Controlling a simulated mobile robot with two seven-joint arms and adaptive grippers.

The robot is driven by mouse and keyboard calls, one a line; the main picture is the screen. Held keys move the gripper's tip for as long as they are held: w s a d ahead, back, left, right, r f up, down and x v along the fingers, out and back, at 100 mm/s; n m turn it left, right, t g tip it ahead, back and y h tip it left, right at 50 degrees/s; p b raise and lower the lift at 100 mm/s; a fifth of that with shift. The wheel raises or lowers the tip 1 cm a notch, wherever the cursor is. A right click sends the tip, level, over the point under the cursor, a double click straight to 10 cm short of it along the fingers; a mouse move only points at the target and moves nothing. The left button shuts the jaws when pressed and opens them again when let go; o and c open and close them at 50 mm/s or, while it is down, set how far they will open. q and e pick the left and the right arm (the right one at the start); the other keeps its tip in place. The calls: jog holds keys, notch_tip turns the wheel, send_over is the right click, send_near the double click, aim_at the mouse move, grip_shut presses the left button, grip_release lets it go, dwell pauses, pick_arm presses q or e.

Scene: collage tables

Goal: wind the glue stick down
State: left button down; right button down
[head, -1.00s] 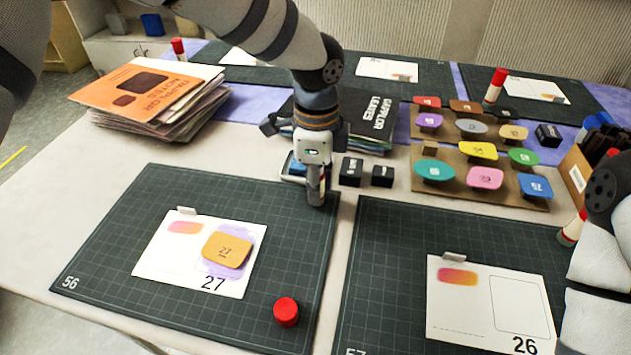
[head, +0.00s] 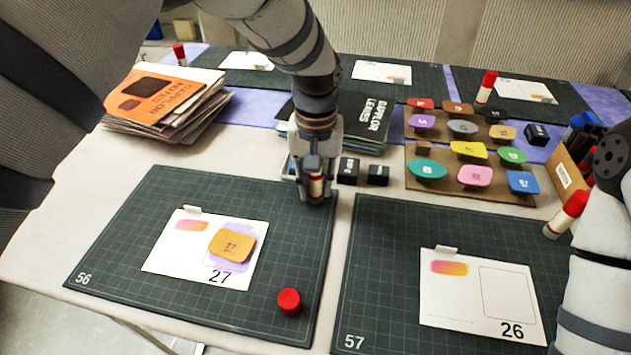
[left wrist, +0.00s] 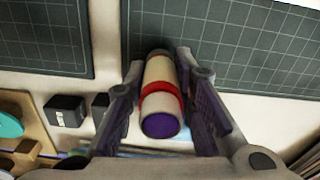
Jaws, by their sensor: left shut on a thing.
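My left gripper (head: 314,188) is shut on a glue stick (head: 316,184) at the far right corner of the left cutting mat, pointing down. In the left wrist view the glue stick (left wrist: 160,95) sits between both fingers. It has a white body, a red band and a purple glue end facing the camera; how far the glue stands out is hard to tell. Its foot is at or near the mat; contact is unclear. A loose red cap (head: 289,302) lies on the left mat's near right part. My right gripper is out of view.
Card 27 (head: 165,257) with an orange tile lies on the left mat (head: 120,225); card 26 (head: 455,300) lies on the right mat (head: 385,250). Small black blocks (head: 348,170), dark booklets (head: 360,125) and a tile board (head: 415,190) are close behind.

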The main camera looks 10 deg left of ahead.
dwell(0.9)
pick_arm(q)
jog(key=c, duration=1.3)
grip_release()
jog(key=shift+o, duration=0.3)
jog(key=o, duration=0.5)
jog(key=shift+r, duration=3.8)
